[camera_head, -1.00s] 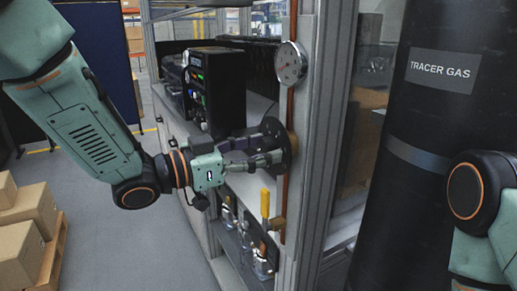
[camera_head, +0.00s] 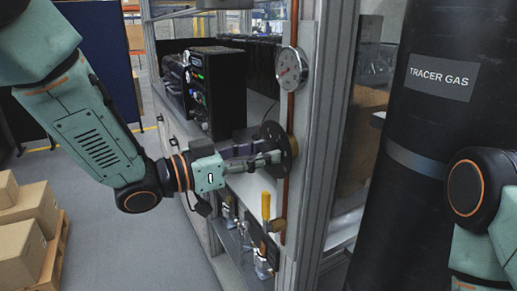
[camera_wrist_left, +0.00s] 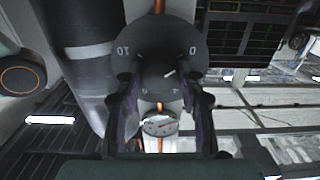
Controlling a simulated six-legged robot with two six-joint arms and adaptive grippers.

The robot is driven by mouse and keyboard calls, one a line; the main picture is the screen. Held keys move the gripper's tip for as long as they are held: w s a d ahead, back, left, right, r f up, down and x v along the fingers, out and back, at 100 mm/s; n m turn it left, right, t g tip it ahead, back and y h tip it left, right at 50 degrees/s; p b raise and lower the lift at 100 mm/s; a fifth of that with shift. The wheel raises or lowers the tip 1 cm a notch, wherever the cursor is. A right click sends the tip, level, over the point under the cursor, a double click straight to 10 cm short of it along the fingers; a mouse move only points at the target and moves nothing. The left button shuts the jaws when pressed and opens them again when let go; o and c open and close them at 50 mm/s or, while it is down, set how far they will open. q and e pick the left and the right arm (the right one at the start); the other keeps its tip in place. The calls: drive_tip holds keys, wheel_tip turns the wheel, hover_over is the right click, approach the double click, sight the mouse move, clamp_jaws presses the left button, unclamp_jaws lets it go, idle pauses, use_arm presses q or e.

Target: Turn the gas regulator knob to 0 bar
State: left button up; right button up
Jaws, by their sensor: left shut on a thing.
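The regulator knob (camera_head: 277,142) is a black round dial on the copper pipe at the cabinet's corner post. My left gripper (camera_head: 268,158) is shut on the knob from the left. In the left wrist view the two fingers (camera_wrist_left: 160,88) sit on either side of the hub of the dial (camera_wrist_left: 160,45). Its printed figures include 10 at left and 0 at right, with a short white mark near the hub. A round white pressure gauge (camera_head: 291,68) is above the knob; its face also shows in the left wrist view (camera_wrist_left: 160,124), too small to read surely.
A yellow-handled valve (camera_head: 266,205) is below the knob. A black instrument (camera_head: 217,88) stands on the cabinet shelf behind my gripper. A large black tracer gas cylinder (camera_head: 415,130) stands to the right. Cardboard boxes (camera_head: 22,240) are at lower left.

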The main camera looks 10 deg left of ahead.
use_arm(q)
drive_tip(key=o, duration=1.2)
drive_tip(key=shift+d, duration=0.1)
drive_tip(key=shift+v, duration=6)
